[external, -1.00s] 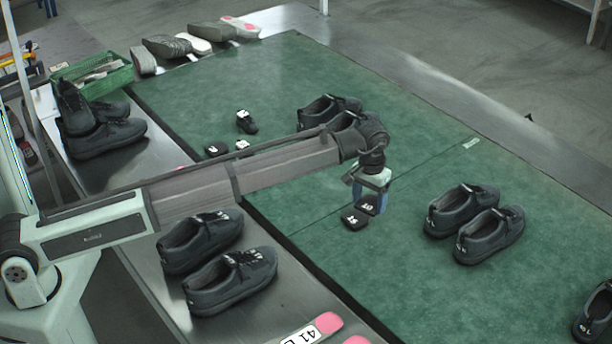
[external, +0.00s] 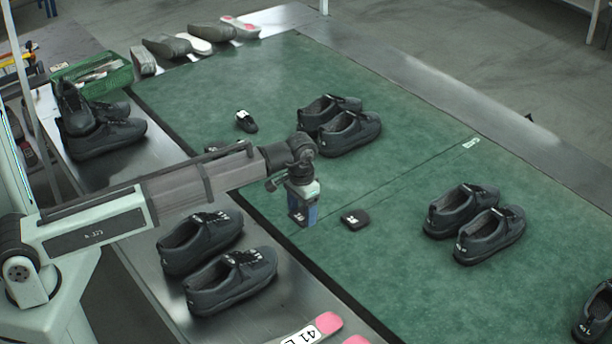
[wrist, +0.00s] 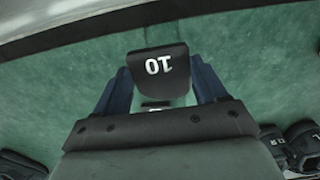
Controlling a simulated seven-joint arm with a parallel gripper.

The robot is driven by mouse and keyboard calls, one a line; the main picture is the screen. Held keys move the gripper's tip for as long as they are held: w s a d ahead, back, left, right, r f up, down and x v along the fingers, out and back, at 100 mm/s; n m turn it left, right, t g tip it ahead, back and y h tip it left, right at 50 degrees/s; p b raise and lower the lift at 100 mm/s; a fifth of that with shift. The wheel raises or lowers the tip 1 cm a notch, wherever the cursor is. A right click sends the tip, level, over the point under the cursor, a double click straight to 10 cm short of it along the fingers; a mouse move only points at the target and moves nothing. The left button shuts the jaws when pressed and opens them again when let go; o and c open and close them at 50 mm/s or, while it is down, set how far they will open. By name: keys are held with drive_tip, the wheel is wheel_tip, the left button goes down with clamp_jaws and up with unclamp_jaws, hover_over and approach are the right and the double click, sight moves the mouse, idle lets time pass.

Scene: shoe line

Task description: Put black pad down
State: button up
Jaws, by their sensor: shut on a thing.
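A black pad with a white "10" on it (wrist: 158,65) is between the blue fingers of my gripper (wrist: 155,88) in the wrist view. In the external view my gripper (external: 303,214) is shut on this black pad (external: 297,220), over the left part of the green mat (external: 400,250) near its dark edge. I cannot tell whether the pad touches the mat. A second black pad with a white mark (external: 355,218) lies on the mat just right of my gripper, apart from it.
A pair of black shoes (external: 345,125) stands behind my gripper, and another pair (external: 475,225) to the right. Two more shoes (external: 230,280) stand on the metal ledge at the front left. A small black item (external: 246,121) lies farther back.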

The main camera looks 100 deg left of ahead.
sight(302, 240)
drive_tip(key=shift+f, duration=3.9)
drive_tip(key=o, duration=1)
drive_tip(key=shift+o, duration=0.2)
wheel_tip(302, 240, up, 12)
drive_tip(key=shift+r, duration=0.1)
